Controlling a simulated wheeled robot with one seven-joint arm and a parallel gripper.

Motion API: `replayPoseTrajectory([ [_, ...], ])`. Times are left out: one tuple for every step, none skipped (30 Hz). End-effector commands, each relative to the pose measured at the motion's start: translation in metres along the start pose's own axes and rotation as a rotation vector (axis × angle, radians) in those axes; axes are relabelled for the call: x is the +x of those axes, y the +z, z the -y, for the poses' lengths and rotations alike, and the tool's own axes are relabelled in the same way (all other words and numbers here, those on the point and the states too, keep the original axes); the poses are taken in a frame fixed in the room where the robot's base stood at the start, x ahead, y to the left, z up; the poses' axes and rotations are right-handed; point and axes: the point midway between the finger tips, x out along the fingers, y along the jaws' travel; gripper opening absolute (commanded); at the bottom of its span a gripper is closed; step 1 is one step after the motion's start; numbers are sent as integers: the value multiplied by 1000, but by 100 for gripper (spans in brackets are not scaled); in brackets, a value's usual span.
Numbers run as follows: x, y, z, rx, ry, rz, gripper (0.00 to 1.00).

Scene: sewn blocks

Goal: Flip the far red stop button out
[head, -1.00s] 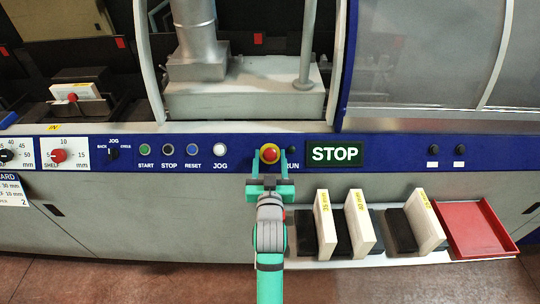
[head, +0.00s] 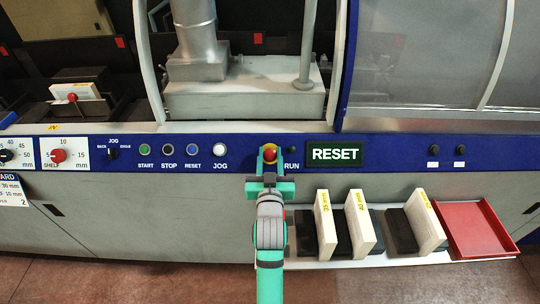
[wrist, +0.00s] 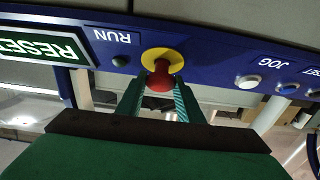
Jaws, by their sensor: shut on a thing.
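The red stop button (wrist: 159,80) with its yellow collar (wrist: 172,56) sits on the blue panel strip, and it also shows in the head view (head: 269,153) left of the lit sign. My gripper (head: 268,162) reaches up to it from below. In the wrist view, the two teal fingers of my gripper (wrist: 160,92) stand on either side of the red head and are shut on it. The fingers hide part of the button's sides in the head view. The lit sign (head: 334,153) reads RESET.
Start (head: 145,149), stop (head: 168,149), reset (head: 193,149) and jog (head: 220,149) buttons line the panel to the left. A small dark RUN lamp (head: 291,150) is close on the right. Below right, a shelf holds upright blocks (head: 326,226) and a red tray (head: 476,229).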

Motion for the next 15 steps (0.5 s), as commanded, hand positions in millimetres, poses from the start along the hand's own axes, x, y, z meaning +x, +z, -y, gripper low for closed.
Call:
replayPoseTrajectory([
  [-1, -2, -1, 0, 2, -4, 0],
  [-1, -2, -1, 0, 2, -5, 0],
  [-2, -2, -1, 0, 2, -5, 0],
  [-2, -2, -1, 0, 2, -5, 0],
  [-2, -2, -1, 0, 2, -5, 0],
  [-2, -2, -1, 0, 2, -6, 43],
  [-2, -2, -1, -1, 2, -5, 50],
  [-2, -2, -1, 0, 2, -5, 52],
  [-2, -2, -1, 0, 1, -5, 52],
  [-1, -2, -1, 0, 1, -5, 52],
  [-1, -2, -1, 0, 1, -5, 52],
  [-1, -2, -1, 0, 1, -4, 52],
  [-1, -2, -1, 0, 1, -4, 52],
  [-1, -2, 0, 0, 1, -4, 52],
  [-1, -2, 0, 0, 1, -4, 52],
])
